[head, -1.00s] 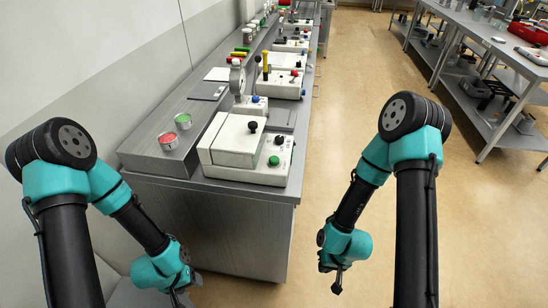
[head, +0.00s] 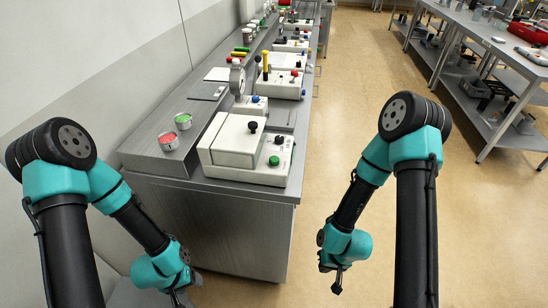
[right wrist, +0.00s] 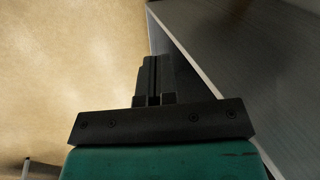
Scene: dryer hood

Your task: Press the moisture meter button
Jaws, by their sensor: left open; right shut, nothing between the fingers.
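A white moisture meter box (head: 243,148) stands at the near end of the grey bench in the head view. It has a green button (head: 274,161) at its front right and black knobs (head: 252,127) on top. My left gripper (head: 178,297) hangs low at the bottom of the head view, in front of the bench and apart from the box; its fingers are only partly visible. My right gripper (head: 337,286) hangs over the floor to the right of the bench, pointing down. In the right wrist view its fingers (right wrist: 153,78) are together with nothing between them.
The bench (head: 215,215) runs away from me along the wall, with several more white instruments behind the near box. Red and green cups (head: 168,141) stand on the raised shelf at left. Open floor (head: 375,200) lies to the right, with another bench at far right.

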